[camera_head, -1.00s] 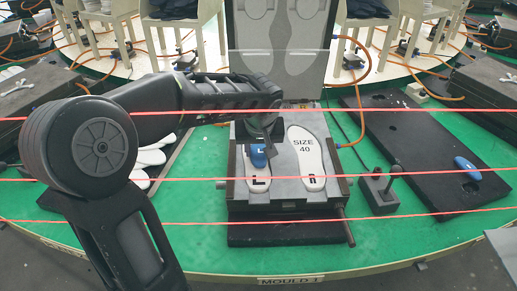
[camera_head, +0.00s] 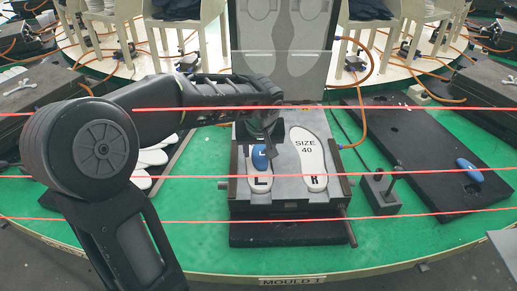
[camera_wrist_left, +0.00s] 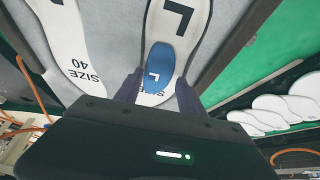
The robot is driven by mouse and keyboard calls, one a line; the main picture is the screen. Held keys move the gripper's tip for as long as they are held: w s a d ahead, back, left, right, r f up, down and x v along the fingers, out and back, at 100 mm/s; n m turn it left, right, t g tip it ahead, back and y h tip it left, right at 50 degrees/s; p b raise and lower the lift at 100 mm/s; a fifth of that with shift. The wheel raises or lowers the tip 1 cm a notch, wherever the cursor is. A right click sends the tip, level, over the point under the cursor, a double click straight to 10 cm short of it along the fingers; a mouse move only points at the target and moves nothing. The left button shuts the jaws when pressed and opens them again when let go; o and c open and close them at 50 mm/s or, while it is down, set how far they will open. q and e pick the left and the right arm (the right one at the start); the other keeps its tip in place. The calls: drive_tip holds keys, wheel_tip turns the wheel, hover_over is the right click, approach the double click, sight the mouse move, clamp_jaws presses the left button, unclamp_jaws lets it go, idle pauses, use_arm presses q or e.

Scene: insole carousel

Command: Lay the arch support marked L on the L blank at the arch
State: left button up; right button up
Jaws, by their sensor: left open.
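The blue arch support marked L (camera_head: 261,158) lies on the white L blank (camera_head: 260,184). In the left wrist view the support (camera_wrist_left: 158,62) sits within the blank's outline (camera_wrist_left: 184,30), at its narrower middle. My left gripper (camera_head: 264,142) is over the far part of this blank. In the wrist view its dark fingers (camera_wrist_left: 158,94) stand apart, one on each side of the blank near the support, and it looks empty. The arm partly hides the blank's far end. My right gripper is not in view.
The R blank (camera_head: 314,158), marked SIZE 40, lies beside the L blank on the grey mould (camera_head: 288,187). The raised mould lid (camera_head: 280,75) stands behind. Another blue support (camera_head: 469,170) lies on the black board at right. Red lines cross the view in front.

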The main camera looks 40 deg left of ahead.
use_arm(q)
drive_tip(key=shift+s+d+f, duration=0.1)
drive_tip(key=shift+d+f, duration=0.25)
drive_tip(key=shift+f, duration=0.05)
drive_tip(key=shift+d+r, duration=0.1)
drive_tip(key=shift+r, duration=0.45)
drive_tip(key=v, duration=0.6)
drive_tip(key=shift+r, duration=0.4)
drive_tip(key=shift+s+r, duration=0.2)
drive_tip(key=shift+r, duration=0.05)
drive_tip(key=shift+a, duration=0.2)
